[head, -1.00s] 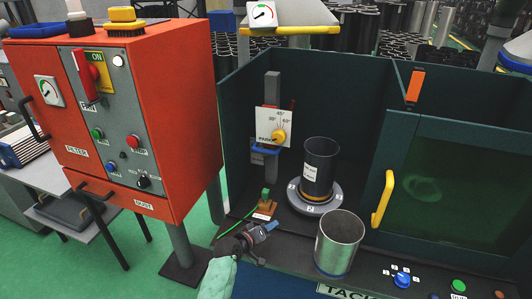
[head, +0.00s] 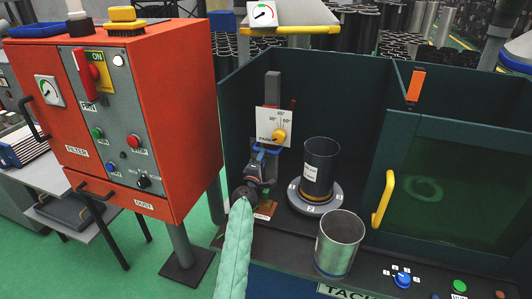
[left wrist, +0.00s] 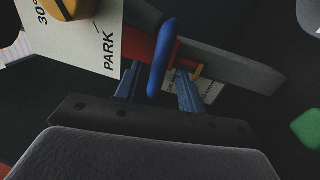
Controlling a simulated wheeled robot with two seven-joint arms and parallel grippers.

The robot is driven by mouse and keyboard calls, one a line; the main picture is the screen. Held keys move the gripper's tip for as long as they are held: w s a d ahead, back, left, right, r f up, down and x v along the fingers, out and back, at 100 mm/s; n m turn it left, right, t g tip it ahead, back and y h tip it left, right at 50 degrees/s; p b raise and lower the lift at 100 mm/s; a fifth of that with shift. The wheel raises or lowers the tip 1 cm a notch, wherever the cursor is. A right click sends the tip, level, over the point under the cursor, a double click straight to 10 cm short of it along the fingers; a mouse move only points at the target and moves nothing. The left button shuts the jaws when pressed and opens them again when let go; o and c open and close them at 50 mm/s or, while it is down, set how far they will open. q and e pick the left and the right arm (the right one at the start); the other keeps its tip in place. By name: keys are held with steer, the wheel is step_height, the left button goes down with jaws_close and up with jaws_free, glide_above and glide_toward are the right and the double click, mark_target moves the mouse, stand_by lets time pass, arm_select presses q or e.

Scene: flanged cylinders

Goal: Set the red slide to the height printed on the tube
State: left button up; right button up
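My left gripper (head: 262,156) is raised at the grey post (head: 272,88), just below the angle plate (head: 272,125). In the left wrist view its two fingers (left wrist: 158,88) are apart, with a blue handle (left wrist: 163,57) between them and gaps on both sides. A red part, apparently the red slide (left wrist: 164,48), shows behind the handle, against the grey post. In the head view the slide is mostly hidden by the plate and gripper. The dark tube (head: 321,160) stands upright on the round turntable (head: 326,205); its white label is too small to read. My right gripper is not in view.
A yellow knob (head: 279,136) sits on the angle plate, close above my gripper. An open metal cylinder (head: 339,243) stands in front of the turntable. A yellow door handle (head: 383,199) is to the right. The orange cabinet (head: 180,110) borders the left.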

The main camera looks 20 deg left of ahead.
arm_select(q)
steer(key=w, duration=0.3)
steer(key=shift+w+r, duration=0.15)
steer(key=shift+r, duration=0.1)
steer(key=shift+w+r, duration=0.1)
steer(key=shift+w, duration=0.5)
steer(key=shift+d, duration=0.1)
jaws_close()
steer(key=shift+r, duration=0.1)
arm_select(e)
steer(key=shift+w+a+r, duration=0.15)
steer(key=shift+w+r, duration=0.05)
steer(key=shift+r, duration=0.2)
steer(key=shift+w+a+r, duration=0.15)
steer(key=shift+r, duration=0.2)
